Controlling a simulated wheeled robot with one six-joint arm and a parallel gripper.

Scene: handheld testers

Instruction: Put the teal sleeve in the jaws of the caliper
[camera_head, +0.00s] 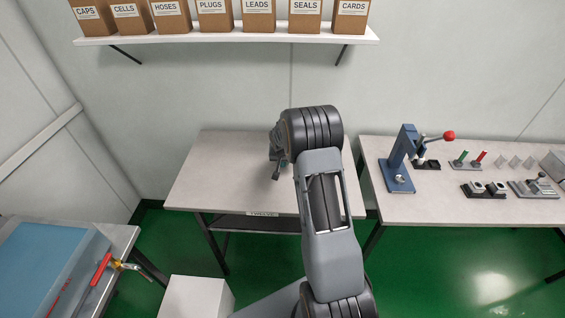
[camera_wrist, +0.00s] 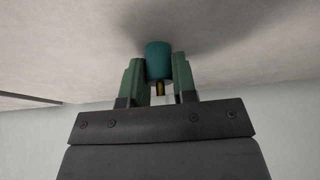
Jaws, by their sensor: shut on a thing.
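The teal sleeve (camera_wrist: 158,58) is a short upright-looking cylinder in the wrist view. My gripper (camera_wrist: 160,75) is shut on it, with a green finger on each side. A small brass-coloured piece (camera_wrist: 160,88) shows between the fingers behind the sleeve. The sleeve's far end is close to a pale surface; I cannot tell whether it touches. In the head view my gripper (camera_head: 276,172) is over the middle table, partly hidden by my arm, and the sleeve does not show there. I cannot make out the caliper for certain in either view.
The middle table (camera_head: 215,175) looks bare on its left half. The right table (camera_head: 430,208) holds a blue press (camera_head: 402,160) with a red knob and several small fixtures. Labelled boxes line the shelf (camera_head: 230,37).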

